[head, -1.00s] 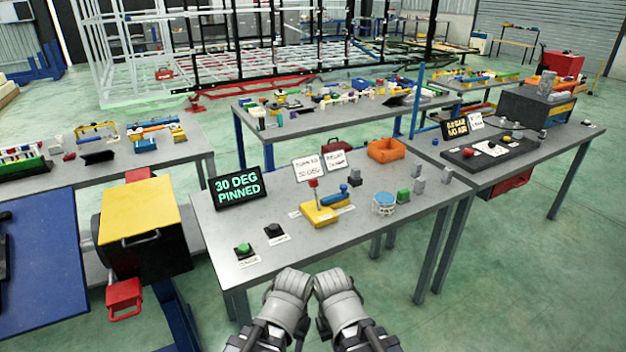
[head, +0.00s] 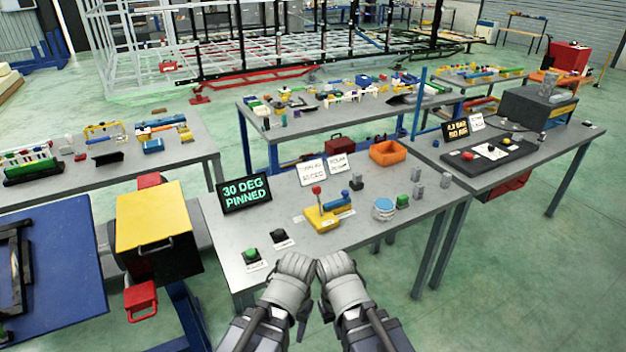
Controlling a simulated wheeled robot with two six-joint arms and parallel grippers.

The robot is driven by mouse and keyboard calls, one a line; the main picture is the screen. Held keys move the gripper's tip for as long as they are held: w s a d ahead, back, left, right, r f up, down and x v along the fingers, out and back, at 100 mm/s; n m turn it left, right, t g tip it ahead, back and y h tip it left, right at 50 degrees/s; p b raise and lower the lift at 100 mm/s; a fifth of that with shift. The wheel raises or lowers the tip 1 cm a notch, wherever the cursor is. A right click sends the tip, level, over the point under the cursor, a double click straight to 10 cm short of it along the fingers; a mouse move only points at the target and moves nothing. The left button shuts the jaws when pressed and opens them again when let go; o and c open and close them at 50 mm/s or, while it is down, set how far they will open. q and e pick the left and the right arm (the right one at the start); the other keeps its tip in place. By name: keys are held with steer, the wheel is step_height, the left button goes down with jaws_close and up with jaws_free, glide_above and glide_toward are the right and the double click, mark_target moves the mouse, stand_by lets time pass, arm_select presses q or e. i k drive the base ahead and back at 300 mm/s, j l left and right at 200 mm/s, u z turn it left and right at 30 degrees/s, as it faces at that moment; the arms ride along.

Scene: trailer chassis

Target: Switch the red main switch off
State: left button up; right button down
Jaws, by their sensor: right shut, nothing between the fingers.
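No switch is clearly marked as the main one. A small red knob (head: 468,156) sits on a black control panel (head: 505,150) on the right bench. A red-tipped lever (head: 317,190) stands on a yellow block (head: 323,217) on the near bench. Which of these, if either, is the main switch I cannot tell. My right gripper (head: 337,266) is shut and empty at the bottom middle, in front of the near bench. My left gripper (head: 294,267) is close beside it; its fingers are too hard to make out. Both are apart from the red parts.
The near bench (head: 355,235) carries a "30 DEG PINNED" display (head: 246,193), a green button (head: 252,254), a black button (head: 280,237) and an orange bin (head: 388,151). A yellow-topped cabinet (head: 151,215) stands left. Green floor is clear at the right.

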mark_target(316, 190)
steer(key=i+l+u, duration=0.2)
steer(key=i+l, duration=0.15)
steer(key=i, duration=0.25)
steer(key=i+l+u, duration=0.15)
steer(key=i+l, duration=0.25)
steer(key=i, duration=0.2)
